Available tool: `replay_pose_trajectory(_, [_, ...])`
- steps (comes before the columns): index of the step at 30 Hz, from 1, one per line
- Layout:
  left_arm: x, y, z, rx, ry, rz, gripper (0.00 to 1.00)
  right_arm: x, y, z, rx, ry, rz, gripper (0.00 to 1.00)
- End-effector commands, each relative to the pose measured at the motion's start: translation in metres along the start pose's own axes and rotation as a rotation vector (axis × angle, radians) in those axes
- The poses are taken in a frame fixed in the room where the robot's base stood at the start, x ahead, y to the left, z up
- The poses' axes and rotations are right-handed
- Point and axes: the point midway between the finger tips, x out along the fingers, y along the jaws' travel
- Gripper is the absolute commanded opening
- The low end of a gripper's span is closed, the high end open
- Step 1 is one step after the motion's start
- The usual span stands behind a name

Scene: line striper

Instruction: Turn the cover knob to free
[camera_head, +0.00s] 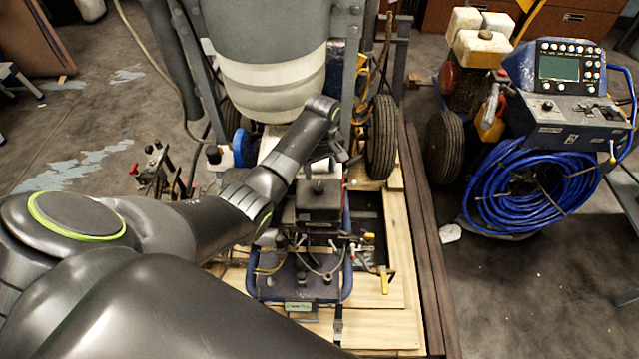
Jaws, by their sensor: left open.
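A dark box-shaped cover (318,209) sits on the striper's small engine unit, in the middle of the camera_head view. A small dark knob (318,186) stands on top of it; I take this for the cover knob, but its markings are too small to read. My left arm reaches in from the left, passing above and behind the cover. My left gripper (348,157) is open, a little beyond and right of the knob, and seems apart from it. The arm's wrist hides part of the machine behind. My right gripper is out of view.
A blue-framed unit (347,285) with hoses and wires stands on a wooden pallet (400,325). A large pale tank (270,85) and a wheel (381,138) rise behind the gripper. A cart with a blue hose coil (530,185) stands at right, across open floor.

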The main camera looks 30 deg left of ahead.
Motion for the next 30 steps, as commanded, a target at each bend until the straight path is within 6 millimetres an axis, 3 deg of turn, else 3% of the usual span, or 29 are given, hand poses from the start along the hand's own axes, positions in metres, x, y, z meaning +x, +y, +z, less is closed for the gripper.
replay_pose_trajectory(3, [0.027, 0.000, 0.001, 0.000, -0.002, -0.003, 0.54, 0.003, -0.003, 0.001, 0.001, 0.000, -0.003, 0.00])
replay_pose_trajectory(10, [0.060, 0.000, 0.000, 0.000, 0.000, -0.001, 0.54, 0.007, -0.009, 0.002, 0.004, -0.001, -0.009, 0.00])
replay_pose_trajectory(24, [0.070, 0.000, 0.000, 0.001, 0.001, 0.000, 0.54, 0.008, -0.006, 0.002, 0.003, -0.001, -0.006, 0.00])
replay_pose_trajectory(30, [0.070, 0.000, 0.000, 0.001, 0.001, 0.000, 0.28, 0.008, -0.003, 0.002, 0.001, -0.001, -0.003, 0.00])
